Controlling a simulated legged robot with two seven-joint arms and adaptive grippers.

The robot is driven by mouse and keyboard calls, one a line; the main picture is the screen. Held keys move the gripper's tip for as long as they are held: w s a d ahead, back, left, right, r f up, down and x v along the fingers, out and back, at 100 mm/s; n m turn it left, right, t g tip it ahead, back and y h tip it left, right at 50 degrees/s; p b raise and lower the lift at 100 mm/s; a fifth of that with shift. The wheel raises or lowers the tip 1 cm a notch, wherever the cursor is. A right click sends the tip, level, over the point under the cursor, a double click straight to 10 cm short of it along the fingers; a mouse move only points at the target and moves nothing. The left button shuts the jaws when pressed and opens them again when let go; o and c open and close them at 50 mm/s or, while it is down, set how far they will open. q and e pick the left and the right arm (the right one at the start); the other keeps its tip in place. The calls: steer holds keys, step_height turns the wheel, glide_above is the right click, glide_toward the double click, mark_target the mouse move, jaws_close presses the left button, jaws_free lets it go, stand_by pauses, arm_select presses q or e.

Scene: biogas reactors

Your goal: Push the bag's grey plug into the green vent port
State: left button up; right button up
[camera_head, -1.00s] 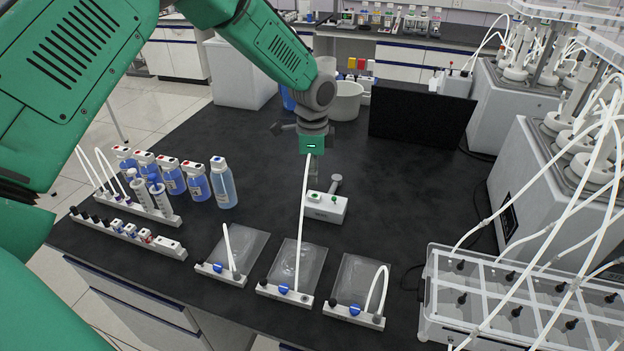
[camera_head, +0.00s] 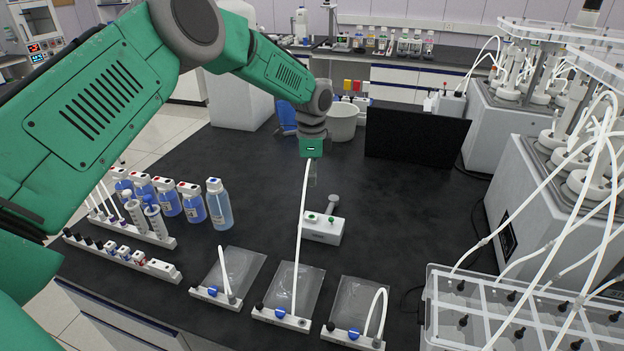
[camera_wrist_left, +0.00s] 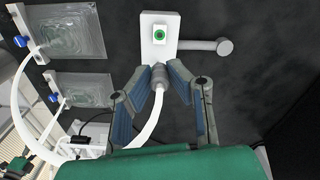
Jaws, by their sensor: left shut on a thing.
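My left gripper (camera_wrist_left: 158,77) is shut on the grey plug (camera_wrist_left: 157,83) at the end of a white tube. In the head view this gripper (camera_head: 311,172) is above the bench behind the white vent block (camera_head: 322,230), and its fingertips are hard to make out. The tube runs down to the middle clear bag (camera_head: 295,285). The vent block, with a green port (camera_wrist_left: 159,36) on a small white square, also shows in the wrist view (camera_wrist_left: 153,57). The plug appears just below the block there, apart from the green port.
Two more bags lie left (camera_head: 235,271) and right (camera_head: 358,300) of the middle one. Blue-liquid bottles (camera_head: 219,207) stand at left. A black panel (camera_head: 417,137) stands behind, and a clear tube rack (camera_head: 440,300) is at right. The bench around the block is mostly clear.

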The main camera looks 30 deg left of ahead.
arm_select(q)
steer(key=shift+f+b, duration=2.25)
steer(key=shift+f, duration=2.5)
steer(key=shift+f+b, duration=0.65)
steer(key=shift+f, duration=0.45)
steer(key=o, duration=0.9)
steer(key=shift+c, duration=0.2)
steer(key=shift+r, duration=0.1)
